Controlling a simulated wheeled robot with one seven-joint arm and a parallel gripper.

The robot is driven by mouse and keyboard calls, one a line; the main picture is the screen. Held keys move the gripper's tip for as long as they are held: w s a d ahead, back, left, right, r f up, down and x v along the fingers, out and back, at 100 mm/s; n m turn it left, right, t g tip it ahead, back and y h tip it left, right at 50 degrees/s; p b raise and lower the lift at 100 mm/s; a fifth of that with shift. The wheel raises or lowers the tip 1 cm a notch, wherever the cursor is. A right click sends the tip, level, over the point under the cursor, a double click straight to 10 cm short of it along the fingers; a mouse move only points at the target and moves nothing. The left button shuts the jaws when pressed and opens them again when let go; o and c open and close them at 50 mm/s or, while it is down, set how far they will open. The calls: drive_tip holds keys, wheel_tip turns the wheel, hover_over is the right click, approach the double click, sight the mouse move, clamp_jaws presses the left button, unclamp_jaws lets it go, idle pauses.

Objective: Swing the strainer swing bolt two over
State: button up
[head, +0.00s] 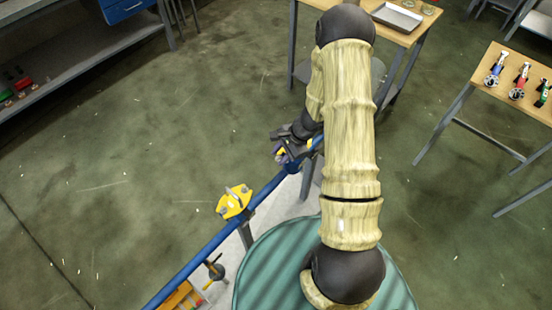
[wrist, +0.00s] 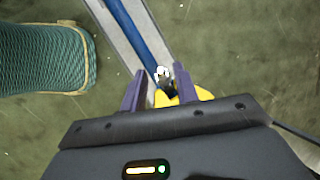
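My gripper (wrist: 156,76) is over the blue pipe, its two purple fingers spread apart. A yellow fitting (wrist: 188,94) on the pipe shows between and under the fingers. A small dark part with a bright silver-white piece (wrist: 163,73), possibly a swing bolt, lies between the fingertips, closer to the right finger. I cannot tell whether a finger touches it. In the head view my gripper (head: 284,149) is at the pipe's far part, and my arm hides much of that spot. Which part is swing bolt two cannot be told.
The blue pipe (head: 270,187) runs diagonally and carries another yellow fitting (head: 233,203) with silver parts nearer the camera. A green ribbed drum-like surface (head: 265,262) lies beside it, under my arm. A wooden table (head: 485,92) with several coloured-handled tools stands right.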

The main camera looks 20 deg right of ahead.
drive_tip(key=shift+x, duration=1.4)
clamp_jaws()
drive_tip(key=shift+r, duration=0.15)
